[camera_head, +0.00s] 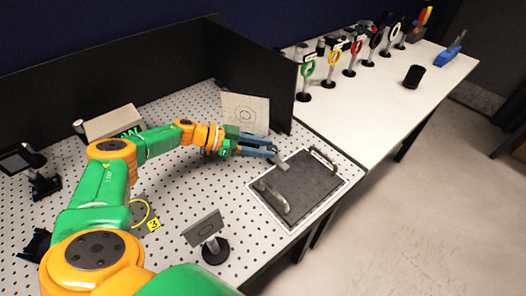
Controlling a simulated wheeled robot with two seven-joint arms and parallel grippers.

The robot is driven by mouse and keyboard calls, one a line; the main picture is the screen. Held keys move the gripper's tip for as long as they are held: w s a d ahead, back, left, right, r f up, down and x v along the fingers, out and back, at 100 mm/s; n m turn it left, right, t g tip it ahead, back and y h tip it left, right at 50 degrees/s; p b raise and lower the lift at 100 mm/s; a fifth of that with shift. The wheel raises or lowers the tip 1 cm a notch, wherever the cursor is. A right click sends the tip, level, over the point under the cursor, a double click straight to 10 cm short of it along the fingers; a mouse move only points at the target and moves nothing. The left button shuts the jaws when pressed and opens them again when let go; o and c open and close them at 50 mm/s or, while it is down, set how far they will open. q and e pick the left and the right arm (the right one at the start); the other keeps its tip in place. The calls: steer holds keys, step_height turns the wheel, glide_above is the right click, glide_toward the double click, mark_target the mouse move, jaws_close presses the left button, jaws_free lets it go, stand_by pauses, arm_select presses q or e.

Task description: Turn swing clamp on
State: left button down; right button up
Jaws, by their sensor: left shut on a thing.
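The dark plate (308,178) lies flat on the perforated table and has a curved metal handle at each end, a near one (272,202) and a far one (324,158). My right gripper is out of view.
Black foam walls (250,75) bound the perforated table (160,210). A card with a circle pattern (246,112) leans near the corner. A grey plate on a round stand (214,250) is in front. A white table (375,105) at right carries several coloured rings on stands.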

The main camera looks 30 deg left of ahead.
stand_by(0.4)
arm_select(q)
steer(key=c, duration=0.8)
jaws_free()
steer(key=shift+c, duration=0.2)
steer(key=o, duration=0.3)
steer(key=shift+w+d, duration=0.1)
steer(key=shift+d, duration=0.05)
steer(key=shift+o, duration=0.2)
